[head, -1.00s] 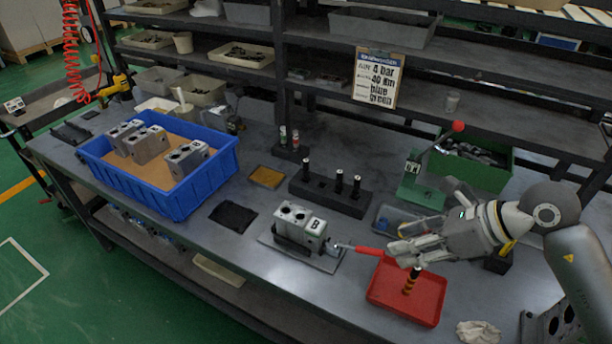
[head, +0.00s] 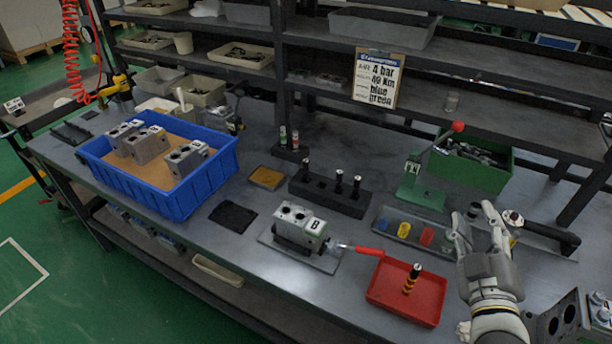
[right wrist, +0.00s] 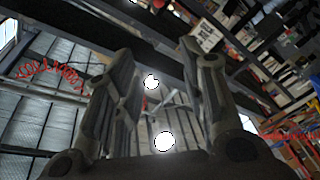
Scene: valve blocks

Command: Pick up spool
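A dark spool with orange bands (head: 411,279) stands upright in the red tray (head: 388,305) at the front right of the bench. More dark spools stand upright in the black rack (head: 325,197) behind the valve block. The grey valve block marked B (head: 299,229) sits on a plate left of the red tray. My right gripper (head: 474,213) is to the right of the red tray, raised, apart from the spool, with its fingers spread. The right wrist view shows the gripper's two fingers (right wrist: 160,85) apart with nothing between them. My left gripper is in no frame.
A red-handled tool (head: 368,251) reaches from the valve block toward the red tray. Behind are a tray of coloured parts (head: 385,222), a green press (head: 421,190) and a green bin (head: 470,172). A blue crate (head: 178,203) holds more blocks at left.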

